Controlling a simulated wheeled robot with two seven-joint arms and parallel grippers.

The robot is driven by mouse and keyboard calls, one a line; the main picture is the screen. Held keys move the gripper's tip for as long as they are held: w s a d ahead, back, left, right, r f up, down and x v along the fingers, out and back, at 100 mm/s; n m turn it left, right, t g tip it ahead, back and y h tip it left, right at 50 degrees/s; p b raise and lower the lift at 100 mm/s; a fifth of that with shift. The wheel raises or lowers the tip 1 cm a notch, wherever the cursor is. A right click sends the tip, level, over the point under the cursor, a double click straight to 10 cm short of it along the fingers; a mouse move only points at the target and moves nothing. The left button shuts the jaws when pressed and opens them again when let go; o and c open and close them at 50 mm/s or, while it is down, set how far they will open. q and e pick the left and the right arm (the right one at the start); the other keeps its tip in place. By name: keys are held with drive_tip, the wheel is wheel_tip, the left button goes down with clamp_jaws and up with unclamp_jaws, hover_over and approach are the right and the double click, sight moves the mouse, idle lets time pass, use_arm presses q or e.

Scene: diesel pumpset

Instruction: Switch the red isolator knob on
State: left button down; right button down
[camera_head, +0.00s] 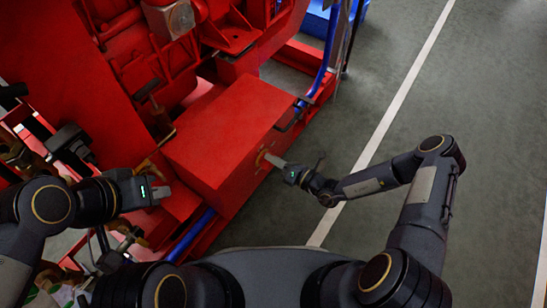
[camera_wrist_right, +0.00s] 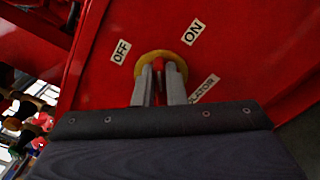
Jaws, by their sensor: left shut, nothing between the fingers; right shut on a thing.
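The red isolator knob (camera_wrist_right: 157,65) sits on a round yellow plate (camera_wrist_right: 177,57) on the face of a red box (camera_head: 215,140). In the right wrist view, the "OFF" label (camera_wrist_right: 121,51) is upper left of the knob, the "ON" label (camera_wrist_right: 193,33) upper right, and a partly covered "ISOLATOR" label (camera_wrist_right: 204,89) lower right. My right gripper (camera_wrist_right: 159,84) is shut on the knob, one finger on each side; the fingers hide much of it, and its exact angle is hard to tell. My left gripper (camera_head: 163,192) is shut and empty, left of the red box.
The red pumpset machinery (camera_head: 150,70) fills the left and back. A blue pipe (camera_head: 192,235) runs low beside the red box. The grey floor (camera_head: 440,100) on the right is open, with a white line (camera_head: 400,98) across it.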

drive_tip(key=shift+w+d+f+m, duration=0.1)
drive_tip(key=shift+f+m, duration=0.05)
drive_tip(key=shift+m, duration=1.1)
drive_tip(key=shift+f+m, duration=0.15)
drive_tip(key=shift+m, duration=1.05)
drive_tip(key=shift+w+d+f+m, duration=0.1)
drive_tip(key=shift+f+m, duration=0.05)
drive_tip(key=shift+m, duration=1.1)
drive_tip(key=c, duration=1.5)
unclamp_jaws()
drive_tip(key=shift+s, duration=0.1)
drive_tip(key=p+v, duration=0.1)
drive_tip(key=v, duration=0.6)
drive_tip(key=shift+s+d+p, duration=0.2)
drive_tip(key=shift+d+p, duration=0.05)
drive_tip(key=shift+p, duration=0.05)
